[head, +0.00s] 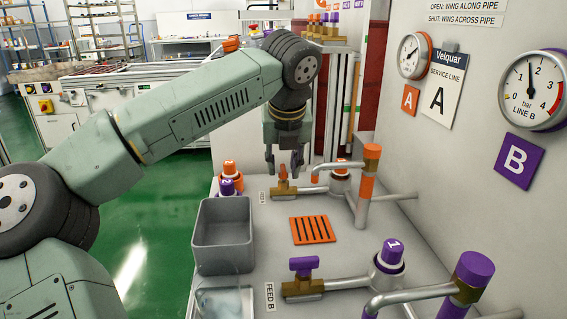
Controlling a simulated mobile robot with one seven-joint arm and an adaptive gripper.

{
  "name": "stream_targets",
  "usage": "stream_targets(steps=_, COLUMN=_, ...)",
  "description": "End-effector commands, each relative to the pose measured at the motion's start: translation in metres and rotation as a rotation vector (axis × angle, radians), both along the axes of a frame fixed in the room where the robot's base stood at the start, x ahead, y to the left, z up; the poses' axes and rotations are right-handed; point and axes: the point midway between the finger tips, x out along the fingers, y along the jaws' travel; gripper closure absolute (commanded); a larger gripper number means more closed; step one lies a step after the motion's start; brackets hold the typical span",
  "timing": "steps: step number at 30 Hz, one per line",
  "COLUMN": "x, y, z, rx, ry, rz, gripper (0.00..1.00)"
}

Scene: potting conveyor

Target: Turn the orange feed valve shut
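The orange feed valve (283,174) sits on the brass body (285,190) at the left end of the FEED A pipe, beyond the orange grate. Its wing shows as a narrow upright orange piece and looks turned across the pipe; the fingers are close around it and its exact angle is hard to tell. My gripper (284,165) points straight down over the valve. Its fingers are spread, one on each side of the wing, with visible gaps. No contact can be made out.
A purple valve (303,266) on FEED B stands nearer, its wing along the pipe. A grey bin (222,236) is left of the valves. An orange slotted grate (312,230) lies between the feeds. Upright orange-banded pipe (367,185) and the gauge wall (430,150) bound the right.

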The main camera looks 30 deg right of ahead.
Motion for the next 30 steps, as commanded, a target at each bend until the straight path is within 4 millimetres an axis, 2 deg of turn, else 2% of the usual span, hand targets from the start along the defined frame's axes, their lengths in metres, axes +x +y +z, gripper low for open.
stream_targets(steps=5, x=-0.004, y=0.002, z=0.013, rx=0.0, ry=-0.002, rz=0.002, gripper=0.71)
stream_targets(steps=15, x=-0.028, y=0.013, z=0.077, rx=-0.002, ry=-0.003, rz=0.001, gripper=0.71)
stream_targets(steps=19, x=-0.036, y=0.016, z=0.096, rx=-0.003, ry=-0.001, rz=-0.001, gripper=0.71)
stream_targets(steps=24, x=-0.041, y=0.019, z=0.109, rx=-0.001, ry=0.0, rz=0.0, gripper=0.71)
stream_targets(steps=30, x=-0.041, y=0.02, z=0.111, rx=0.0, ry=0.0, rz=0.0, gripper=0.71)
